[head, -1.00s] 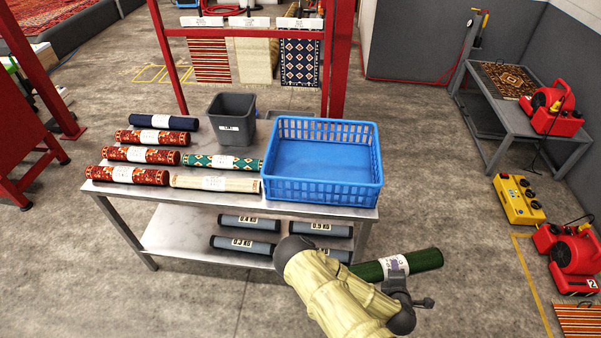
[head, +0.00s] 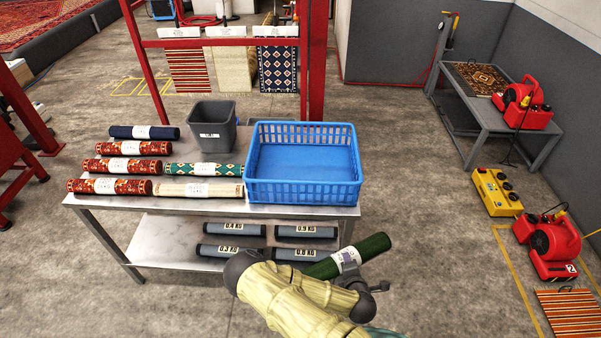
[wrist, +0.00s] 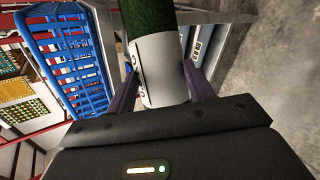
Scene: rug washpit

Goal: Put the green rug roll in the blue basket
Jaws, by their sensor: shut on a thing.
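The green rug roll (head: 373,247) has a white label band and is held tilted in the air in front of the table. My gripper (head: 352,272) is shut on it at the label; the wrist view shows the fingers (wrist: 158,88) on both sides of the white band, with the green pile (wrist: 150,12) above. The blue basket (head: 303,192) stands at the right end of the metal table top and looks empty. It also shows at the left of the wrist view (wrist: 62,60). The held roll is below and in front of the basket in the head view.
Red, cream, navy and teal-patterned rolls (head: 205,169) lie on the table (head: 215,209) left of the basket, with a grey bin (head: 213,127) behind. Weight-labelled grey rolls (head: 235,230) lie on the lower shelf. Open floor (head: 425,240) lies to the right, before red blowers (head: 548,245).

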